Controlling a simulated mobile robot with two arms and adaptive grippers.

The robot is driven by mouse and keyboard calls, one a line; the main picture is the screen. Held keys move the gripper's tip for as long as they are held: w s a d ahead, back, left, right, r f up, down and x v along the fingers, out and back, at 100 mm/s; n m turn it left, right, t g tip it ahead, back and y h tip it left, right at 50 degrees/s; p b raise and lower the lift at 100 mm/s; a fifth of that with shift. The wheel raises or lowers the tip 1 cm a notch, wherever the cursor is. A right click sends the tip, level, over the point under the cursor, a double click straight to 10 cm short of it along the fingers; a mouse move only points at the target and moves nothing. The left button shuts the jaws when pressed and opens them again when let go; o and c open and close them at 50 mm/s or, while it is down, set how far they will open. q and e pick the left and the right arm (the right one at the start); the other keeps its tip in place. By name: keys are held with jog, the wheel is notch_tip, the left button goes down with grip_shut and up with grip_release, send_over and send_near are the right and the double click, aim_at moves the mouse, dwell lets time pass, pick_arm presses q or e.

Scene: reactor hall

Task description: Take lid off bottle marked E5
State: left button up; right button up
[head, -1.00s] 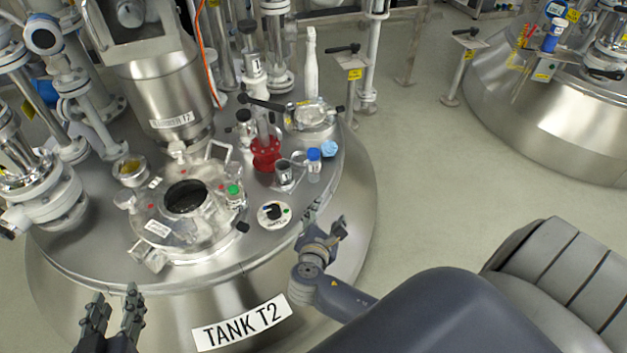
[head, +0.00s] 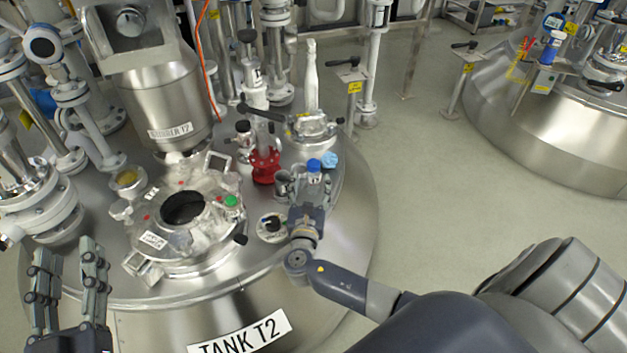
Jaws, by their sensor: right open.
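A clear bottle with a blue cap (head: 314,165) stands upright on the tank top; its lower part is hidden by my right gripper. A second bottle with a green cap (head: 231,201) stands by the open hatch. I cannot read a marking E5 on either bottle. My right gripper (head: 310,186) is open at the blue-capped bottle, its fingers reaching up around the bottle's body below the cap; whether they touch is not clear. My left gripper (head: 68,268) is open and empty at the lower left, in front of the tank.
The open round hatch (head: 184,208) is left of the bottles. A red valve (head: 265,165), a light blue crumpled item (head: 330,159) and a round white-and-black piece (head: 272,226) stand close around the blue-capped bottle.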

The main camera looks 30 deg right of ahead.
aim_at(313, 178)
jog(key=b+x, duration=0.2)
jog(key=x, duration=0.2)
jog(key=shift+d+f, duration=0.15)
jog(key=shift+d, duration=0.15)
pick_arm(q)
jog(key=s+r+t+h, duration=0.1)
jog(key=s+r+t, duration=0.3)
jog(key=r, duration=0.4)
jog(key=shift+s+r+t+h, duration=0.3)
jog(key=shift+t+h, duration=0.1)
jog(key=shift+t, duration=0.4)
pick_arm(e)
jog(key=shift+w+d, duration=0.25)
jog(key=shift+w, duration=0.05)
jog(key=c, duration=1)
